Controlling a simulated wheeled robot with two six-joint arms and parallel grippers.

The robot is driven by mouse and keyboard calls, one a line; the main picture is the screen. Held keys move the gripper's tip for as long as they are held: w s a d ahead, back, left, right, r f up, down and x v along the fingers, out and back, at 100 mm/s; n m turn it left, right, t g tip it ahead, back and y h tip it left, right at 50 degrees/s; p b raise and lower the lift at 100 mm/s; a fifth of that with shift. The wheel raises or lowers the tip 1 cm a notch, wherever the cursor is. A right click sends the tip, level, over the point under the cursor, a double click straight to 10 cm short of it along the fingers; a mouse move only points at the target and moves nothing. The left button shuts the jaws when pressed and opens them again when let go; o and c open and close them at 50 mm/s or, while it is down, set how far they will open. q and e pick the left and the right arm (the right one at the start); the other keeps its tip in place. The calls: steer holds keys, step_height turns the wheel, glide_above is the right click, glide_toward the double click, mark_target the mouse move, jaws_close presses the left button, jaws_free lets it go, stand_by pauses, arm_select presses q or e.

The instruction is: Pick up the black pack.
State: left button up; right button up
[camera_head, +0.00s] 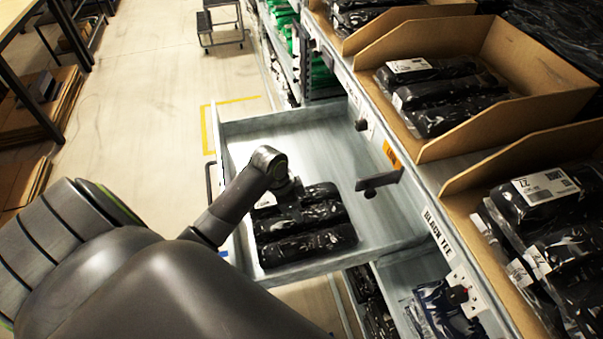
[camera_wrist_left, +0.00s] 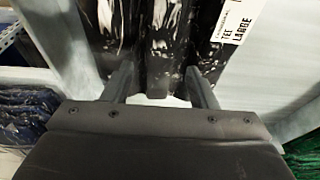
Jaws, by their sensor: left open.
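Three black packs in clear plastic lie side by side in the pulled-out grey drawer (camera_head: 345,150). They are a near pack (camera_head: 305,246), a middle pack (camera_head: 300,218) and a far pack (camera_head: 318,191). My left gripper (camera_wrist_left: 158,76) is open, with its fingers reaching down among the packs in the left wrist view. The end of one black pack (camera_wrist_left: 165,50) shows between the fingers, and whether they touch it is unclear. A neighbouring pack (camera_wrist_left: 203,25) carries a white label reading "TEE LARGE". In the head view my wrist hides the jaws and the packs' far left ends.
Cardboard bins (camera_head: 480,125) with more black packs line the shelf at right. A dark handle (camera_head: 378,182) sticks out from the shelf front above the drawer. Lower drawers (camera_head: 400,270) show below.

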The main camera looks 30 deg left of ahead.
arm_select(q)
steer(key=shift+w+d+f, duration=0.1)
steer(key=shift+f, duration=0.8)
steer(key=x, duration=0.5)
steer(key=shift+w, duration=0.15)
arm_select(e)
steer(key=shift+w+f, duration=0.25)
steer(key=shift+w, duration=0.4)
steer(key=shift+d, duration=0.1)
arm_select(q)
steer(key=shift+r, duration=0.1)
steer(key=c, duration=0.9)
arm_select(e)
steer(key=shift+w, duration=0.1)
